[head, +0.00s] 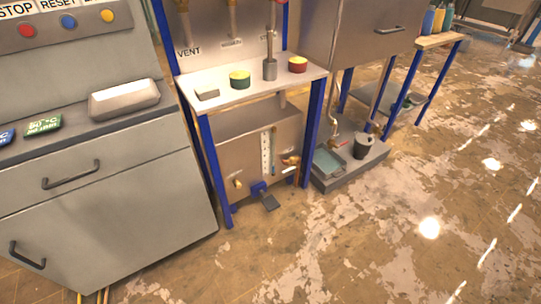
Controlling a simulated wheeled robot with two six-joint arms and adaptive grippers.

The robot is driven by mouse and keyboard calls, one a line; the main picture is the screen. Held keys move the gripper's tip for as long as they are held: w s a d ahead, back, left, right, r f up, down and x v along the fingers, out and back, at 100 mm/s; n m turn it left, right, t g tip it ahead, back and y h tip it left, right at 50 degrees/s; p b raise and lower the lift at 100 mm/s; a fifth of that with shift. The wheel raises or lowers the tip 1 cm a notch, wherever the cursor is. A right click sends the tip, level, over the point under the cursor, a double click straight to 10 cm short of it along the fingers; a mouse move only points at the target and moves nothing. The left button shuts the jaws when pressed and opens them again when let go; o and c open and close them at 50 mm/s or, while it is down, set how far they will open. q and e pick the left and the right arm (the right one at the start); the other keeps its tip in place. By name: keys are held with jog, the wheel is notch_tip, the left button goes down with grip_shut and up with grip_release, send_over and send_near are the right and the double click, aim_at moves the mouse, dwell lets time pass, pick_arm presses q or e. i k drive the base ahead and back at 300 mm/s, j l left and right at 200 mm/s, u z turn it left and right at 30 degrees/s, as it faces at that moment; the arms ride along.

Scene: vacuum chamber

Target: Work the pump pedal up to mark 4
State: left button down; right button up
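The pump pedal (270,202) is a dark plate on a blue bracket. It sticks out low at the front of a grey metal box (232,160) under the small white-topped bench. A pale vertical gauge strip (266,153) with small marks is on the box front above the pedal. The marks are too small to read, so I cannot tell the level. A brass fitting (237,183) is left of the pedal, and another brass fitting with a red part (291,160) is right of the gauge. Neither of my grippers is in view.
A grey console (110,190) with drawers stands at left. Blue bench legs (214,170) flank the box. Right of it, a low platform (350,170) holds a tray and a dark bucket (364,146). The worn floor (380,240) in front is clear.

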aim_at(269, 202)
jog(key=i+l+u, duration=0.1)
jog(key=i+l, duration=0.25)
jog(key=i+l+u, duration=0.15)
jog(key=i+l, duration=0.15)
jog(key=i+l+u, duration=0.1)
jog(key=i+l, duration=0.2)
jog(key=l, duration=0.2)
jog(key=i+l+u, duration=0.15)
jog(key=i+l, duration=0.15)
jog(key=l, duration=0.15)
